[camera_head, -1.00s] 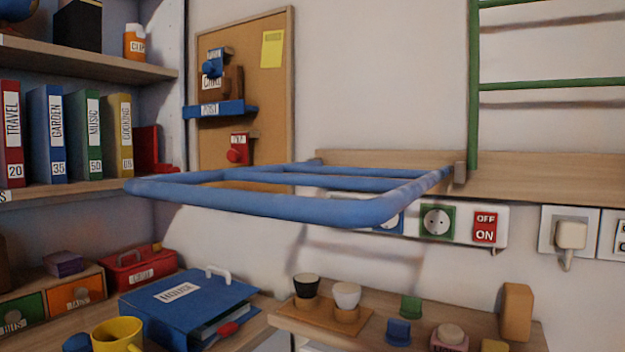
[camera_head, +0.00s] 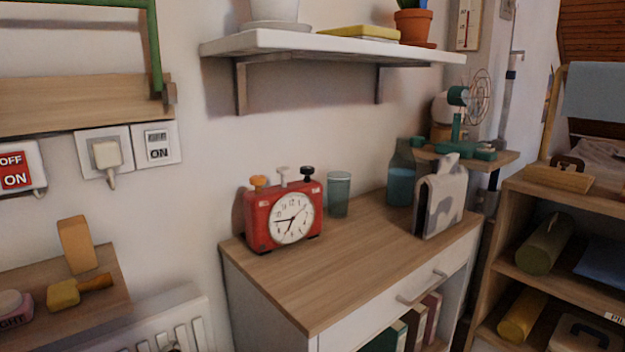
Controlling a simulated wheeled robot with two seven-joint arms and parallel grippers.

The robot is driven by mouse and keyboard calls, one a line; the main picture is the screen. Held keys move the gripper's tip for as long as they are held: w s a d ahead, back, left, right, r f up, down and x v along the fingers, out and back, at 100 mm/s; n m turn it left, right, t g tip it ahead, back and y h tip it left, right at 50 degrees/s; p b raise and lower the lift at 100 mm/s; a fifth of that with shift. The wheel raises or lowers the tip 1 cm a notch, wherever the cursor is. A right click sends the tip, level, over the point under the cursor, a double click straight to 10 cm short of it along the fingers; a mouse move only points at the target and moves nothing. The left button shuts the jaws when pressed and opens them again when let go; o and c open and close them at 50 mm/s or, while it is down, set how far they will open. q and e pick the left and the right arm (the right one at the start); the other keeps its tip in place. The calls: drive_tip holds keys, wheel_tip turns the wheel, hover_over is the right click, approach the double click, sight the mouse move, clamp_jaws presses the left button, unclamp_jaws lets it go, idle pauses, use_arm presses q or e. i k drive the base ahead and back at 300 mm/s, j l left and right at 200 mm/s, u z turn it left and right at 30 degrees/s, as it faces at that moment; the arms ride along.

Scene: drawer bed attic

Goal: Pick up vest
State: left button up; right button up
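I cannot make out a vest for certain in this view. A light blue cloth (camera_head: 598,92) hangs over a wooden frame at the far right edge, and a pale crumpled cloth (camera_head: 600,155) lies below it, partly cut off. I cannot tell whether either is the vest. Neither of my grippers is in view.
A wooden-topped cabinet (camera_head: 330,285) carries a red alarm clock (camera_head: 284,215), a teal glass (camera_head: 339,194) and a grey-white patterned folded item (camera_head: 441,198). A white shelf (camera_head: 330,45) juts out above. A wooden shelf unit (camera_head: 510,262) stands at right.

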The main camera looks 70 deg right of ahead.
sight(439, 198)
drive_tip(key=z, duration=2.9)
drive_tip(key=u, duration=2.9)
drive_tip(key=z, duration=2.85)
drive_tip(key=i+l, duration=0.1)
